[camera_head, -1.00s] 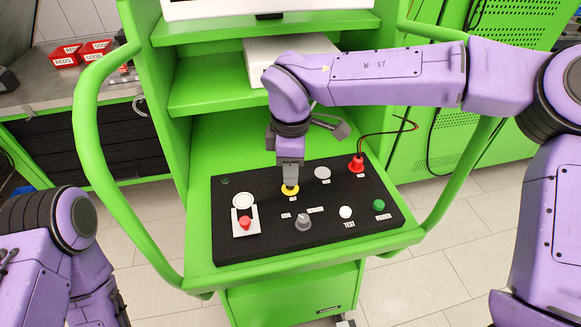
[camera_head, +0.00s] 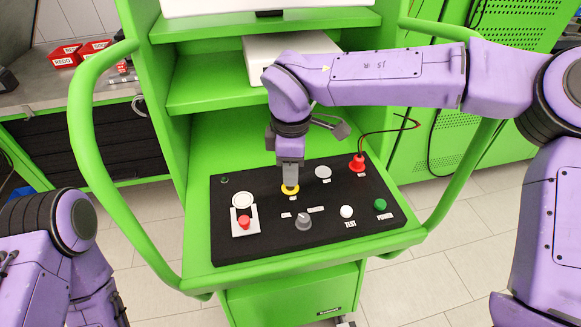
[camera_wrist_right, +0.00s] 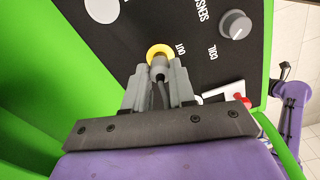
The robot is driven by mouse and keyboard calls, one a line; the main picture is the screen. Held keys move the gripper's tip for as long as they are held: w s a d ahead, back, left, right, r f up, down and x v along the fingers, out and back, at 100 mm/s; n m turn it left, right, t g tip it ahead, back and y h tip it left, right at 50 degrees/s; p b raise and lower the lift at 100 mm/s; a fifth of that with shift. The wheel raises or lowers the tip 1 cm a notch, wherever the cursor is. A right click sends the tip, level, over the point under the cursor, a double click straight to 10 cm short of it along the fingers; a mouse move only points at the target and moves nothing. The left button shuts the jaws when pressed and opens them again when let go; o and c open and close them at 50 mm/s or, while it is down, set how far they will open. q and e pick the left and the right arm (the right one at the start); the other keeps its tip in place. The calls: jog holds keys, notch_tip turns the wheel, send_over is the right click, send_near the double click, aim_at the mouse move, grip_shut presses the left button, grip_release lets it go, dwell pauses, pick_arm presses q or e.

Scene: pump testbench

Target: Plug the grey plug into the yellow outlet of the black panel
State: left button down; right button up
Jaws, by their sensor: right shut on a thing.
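The black panel (camera_head: 268,220) lies on the green bench shelf. The yellow outlet (camera_head: 290,190) is in its upper middle; in the right wrist view the outlet (camera_wrist_right: 160,52) shows as a yellow ring beside the label OUT. My right gripper (camera_head: 290,182) points down at the outlet. In the right wrist view, the right gripper (camera_wrist_right: 159,80) is shut on the grey plug (camera_wrist_right: 158,68), whose round front lies over the middle of the yellow ring. How deep the plug sits is hidden. My left arm shows at the left edge, but its gripper is out of frame.
A red plug with a cable (camera_head: 358,163), a grey round socket (camera_head: 323,172), a grey knob (camera_head: 303,222), a red button on a white plate (camera_head: 245,223), and white (camera_head: 346,212) and green (camera_head: 379,205) buttons are on the panel. Green handrails (camera_head: 85,170) flank the bench.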

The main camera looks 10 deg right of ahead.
jog(key=shift+f+b, duration=0.7)
jog(key=shift+f, duration=0.1)
jog(key=o, duration=1.4)
jog(key=shift+c, duration=0.2)
jog(key=shift+r+p, duration=2.4)
jog(key=shift+r, duration=1.6)
